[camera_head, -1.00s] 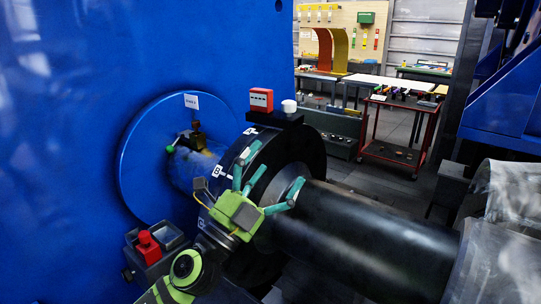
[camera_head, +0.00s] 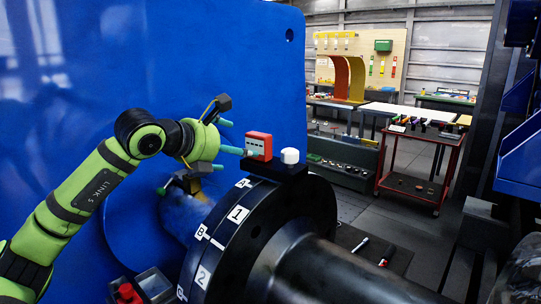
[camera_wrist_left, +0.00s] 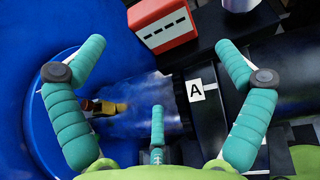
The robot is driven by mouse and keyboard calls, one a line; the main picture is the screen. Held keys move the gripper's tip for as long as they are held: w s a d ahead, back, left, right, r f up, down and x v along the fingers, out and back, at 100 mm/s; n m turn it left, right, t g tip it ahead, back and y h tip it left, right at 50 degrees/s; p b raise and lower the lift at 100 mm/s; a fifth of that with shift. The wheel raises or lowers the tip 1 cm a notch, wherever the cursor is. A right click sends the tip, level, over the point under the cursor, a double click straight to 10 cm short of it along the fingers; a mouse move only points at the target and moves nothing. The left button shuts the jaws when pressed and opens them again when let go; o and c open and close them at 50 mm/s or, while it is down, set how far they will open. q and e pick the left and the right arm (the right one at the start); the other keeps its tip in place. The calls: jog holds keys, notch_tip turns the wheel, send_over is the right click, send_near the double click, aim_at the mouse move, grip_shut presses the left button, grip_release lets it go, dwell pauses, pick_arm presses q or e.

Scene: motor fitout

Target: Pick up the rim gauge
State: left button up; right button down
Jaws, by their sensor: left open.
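A red box-shaped device (camera_head: 260,141) with a pale face and dark dashes sits on a black block (camera_head: 285,172) on top of the flange; no label marks it as the rim gauge. A white round cap (camera_head: 290,156) stands beside it on the block. My left gripper (camera_head: 233,138) is open and empty just left of the red device, with a fingertip close to its side; contact cannot be told. In the left wrist view the red device (camera_wrist_left: 162,22) lies at the top, ahead of and between the spread fingertips (camera_wrist_left: 160,44). My right gripper is not in view.
The dark flange (camera_head: 240,250) with numbered labels and its shaft lie below the gripper. A large blue housing (camera_head: 215,50) stands behind. A brass fitting (camera_wrist_left: 105,107) is low on the left. A red cart (camera_head: 408,165) and benches stand farther back right.

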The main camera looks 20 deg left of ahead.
aim_at(248, 160)
pick_arm(q)
jog(key=p+x, duration=0.2)
jog(key=x, duration=0.2)
jog(key=shift+w+d+f, duration=0.1)
jog(key=shift+w, duration=0.15)
jog(key=shift+w+d+f+p, duration=0.15)
jog(key=shift+w+f+p, duration=0.2)
jog(key=shift+w, duration=0.15)
jog(key=c, duration=1.5)
jog(key=shift+r, duration=0.3)
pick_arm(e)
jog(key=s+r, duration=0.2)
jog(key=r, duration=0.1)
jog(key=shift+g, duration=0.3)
